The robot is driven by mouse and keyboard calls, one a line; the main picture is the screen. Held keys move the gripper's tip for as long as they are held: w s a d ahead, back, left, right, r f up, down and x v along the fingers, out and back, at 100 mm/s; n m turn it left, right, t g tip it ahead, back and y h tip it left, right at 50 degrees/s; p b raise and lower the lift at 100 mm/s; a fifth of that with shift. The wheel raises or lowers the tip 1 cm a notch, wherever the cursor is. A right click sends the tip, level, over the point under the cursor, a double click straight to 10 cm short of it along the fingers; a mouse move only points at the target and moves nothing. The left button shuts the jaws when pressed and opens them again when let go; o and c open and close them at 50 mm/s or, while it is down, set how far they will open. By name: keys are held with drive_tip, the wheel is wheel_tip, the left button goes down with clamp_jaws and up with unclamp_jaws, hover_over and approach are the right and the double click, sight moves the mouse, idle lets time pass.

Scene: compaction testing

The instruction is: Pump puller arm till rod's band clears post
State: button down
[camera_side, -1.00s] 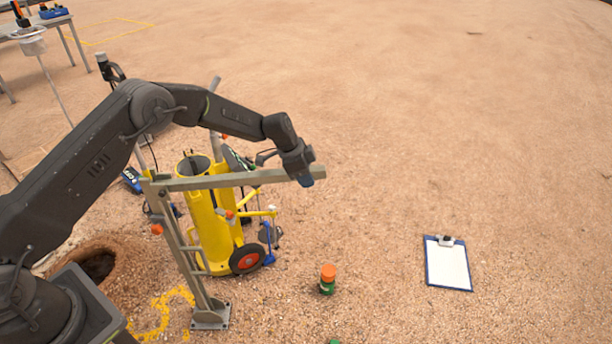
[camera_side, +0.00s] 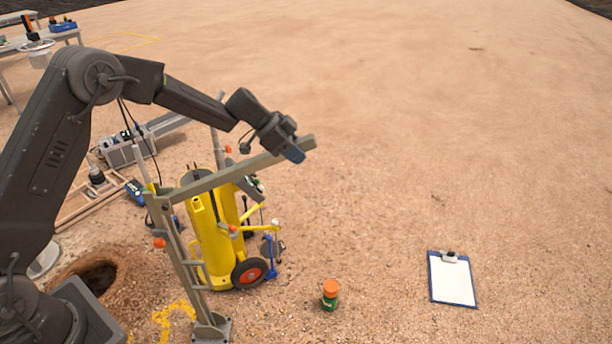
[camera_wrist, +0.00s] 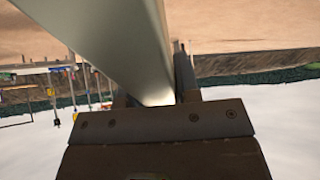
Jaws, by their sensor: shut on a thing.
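The puller arm (camera_side: 215,181) is a long grey bar on top of the grey puller post (camera_side: 183,262). It slopes up to the right, its free end higher than the post end. My gripper (camera_side: 290,152) is shut on the bar near that free end. In the wrist view the bar (camera_wrist: 105,40) runs between the two fingers of my gripper (camera_wrist: 152,88). The post stands on a flat base plate (camera_side: 213,329) beside a hole (camera_side: 93,276). I cannot make out the rod's band; my arm and the post crowd that area.
A yellow wheeled unit (camera_side: 208,235) stands close behind the post, under the bar. A grey case (camera_side: 125,150) is behind. Open ground fills the right side.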

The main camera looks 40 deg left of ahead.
drive_tip(key=s+a+r+t+h, duration=0.1)
drive_tip(key=s+a+r+h, duration=0.1)
drive_tip(key=r, duration=0.5)
drive_tip(key=s+a+r+t+h, duration=0.1)
drive_tip(key=s+a+r+h, duration=0.1)
drive_tip(key=s+a+r, duration=0.2)
wheel_tip(320, 180, up, 3)
drive_tip(key=shift+a+f+t, duration=0.15)
drive_tip(key=shift+a+t, duration=0.25)
drive_tip(key=shift+a, duration=0.75)
drive_tip(key=c, duration=0.8)
unclamp_jaws()
drive_tip(key=shift+c, duration=0.2)
drive_tip(key=v, duration=1.3)
drive_tip(key=shift+s+a, duration=0.2)
drive_tip(key=shift+a, duration=0.05)
